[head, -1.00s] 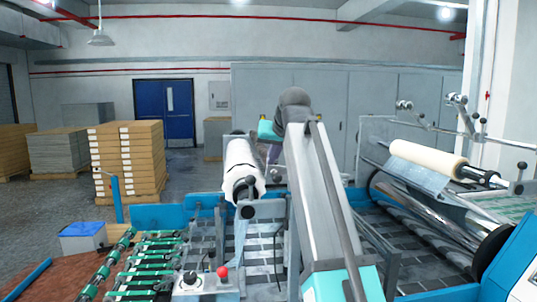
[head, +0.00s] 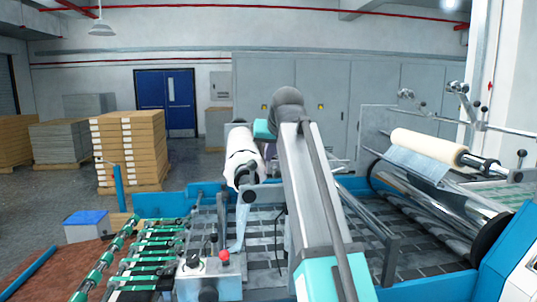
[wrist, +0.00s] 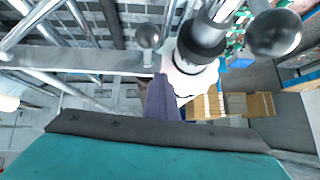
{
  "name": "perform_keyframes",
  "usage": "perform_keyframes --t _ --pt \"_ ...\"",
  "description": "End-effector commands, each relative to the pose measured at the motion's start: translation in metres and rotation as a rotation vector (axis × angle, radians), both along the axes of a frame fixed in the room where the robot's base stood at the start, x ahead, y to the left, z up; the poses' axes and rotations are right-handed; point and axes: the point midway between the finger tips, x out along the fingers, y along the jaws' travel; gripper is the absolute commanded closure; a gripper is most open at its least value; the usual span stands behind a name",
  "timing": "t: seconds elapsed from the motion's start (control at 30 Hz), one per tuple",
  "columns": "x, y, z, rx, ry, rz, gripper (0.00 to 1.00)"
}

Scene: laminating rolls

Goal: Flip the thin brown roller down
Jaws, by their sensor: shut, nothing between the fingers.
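I cannot make out a thin brown roller for certain in either view; my arm hides part of the machine in the head view. A white film roll (head: 241,155) is mounted on a shaft left of my arm, and its white end (wrist: 190,84) shows by a black collar (wrist: 202,42) in the wrist view. My gripper (wrist: 160,82) is shut and empty, its purple-grey fingers pointing at a grey bar (wrist: 90,61) beside the roll. Whether they touch the bar is unclear. In the head view the gripper (head: 269,151) is mostly hidden behind my arm.
A cream roll (head: 428,146) sits on the right above shiny metal rollers. A round knob (wrist: 148,36) stands on the bar near my fingertips. A control box with a red button (head: 223,255) and green-banded rollers (head: 150,262) are at front left. Pallet stacks (head: 130,150) stand farther back.

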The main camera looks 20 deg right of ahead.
Motion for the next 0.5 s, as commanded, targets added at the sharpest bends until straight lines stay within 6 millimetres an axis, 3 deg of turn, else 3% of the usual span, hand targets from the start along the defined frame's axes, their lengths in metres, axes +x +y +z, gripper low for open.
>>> perform_keyframes --t 0.4,0.5 --pt "-0.003 0.000 0.044 -0.001 -0.009 0.002 1.00" --pt "-0.009 0.000 0.046 -0.002 -0.012 0.001 1.00"
